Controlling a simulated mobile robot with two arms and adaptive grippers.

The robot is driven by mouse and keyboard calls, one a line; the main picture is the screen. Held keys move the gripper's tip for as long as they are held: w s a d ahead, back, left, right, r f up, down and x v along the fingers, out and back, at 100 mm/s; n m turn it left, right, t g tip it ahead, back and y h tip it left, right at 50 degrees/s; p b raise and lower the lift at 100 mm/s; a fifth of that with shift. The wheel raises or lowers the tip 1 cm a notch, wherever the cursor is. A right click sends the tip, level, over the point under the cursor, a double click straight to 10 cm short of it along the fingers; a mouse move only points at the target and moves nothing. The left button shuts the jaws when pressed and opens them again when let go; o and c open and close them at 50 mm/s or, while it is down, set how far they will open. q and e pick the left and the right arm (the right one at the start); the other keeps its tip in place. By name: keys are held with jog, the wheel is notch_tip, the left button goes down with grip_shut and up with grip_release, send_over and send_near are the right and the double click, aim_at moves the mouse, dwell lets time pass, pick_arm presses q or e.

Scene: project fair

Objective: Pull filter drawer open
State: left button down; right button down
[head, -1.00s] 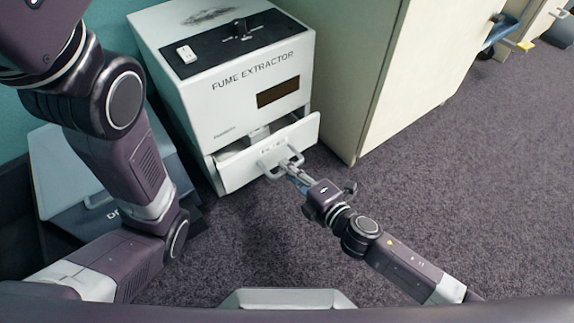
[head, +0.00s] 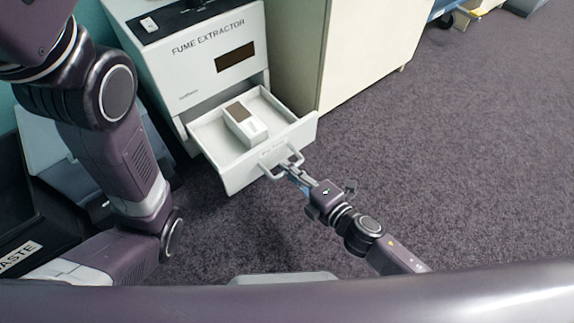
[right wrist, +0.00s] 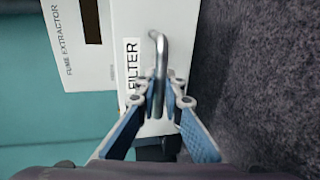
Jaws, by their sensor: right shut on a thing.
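The white fume extractor (head: 205,65) stands against the wall, and its filter drawer (head: 225,172) is pulled out at the bottom. A white box-shaped filter (head: 246,124) with a brown top panel lies inside the drawer. My right gripper (head: 290,170) is shut on the drawer's handle (head: 271,175). In the right wrist view the blue-padded fingers (right wrist: 158,98) close around the metal handle (right wrist: 160,50), beside the FILTER label (right wrist: 133,70). My left gripper is out of the head view; only my left arm shows.
A cream cabinet (head: 365,50) stands right of the extractor. A dark bin marked with a label ending in ASTE (head: 20,258) is at the lower left, near a grey-blue box (head: 50,150). The carpet (head: 440,150) to the right is clear.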

jog(key=shift+s+d, duration=0.1)
dwell(0.3)
jog(key=c, duration=2.1)
grip_release()
jog(key=v, duration=1.2)
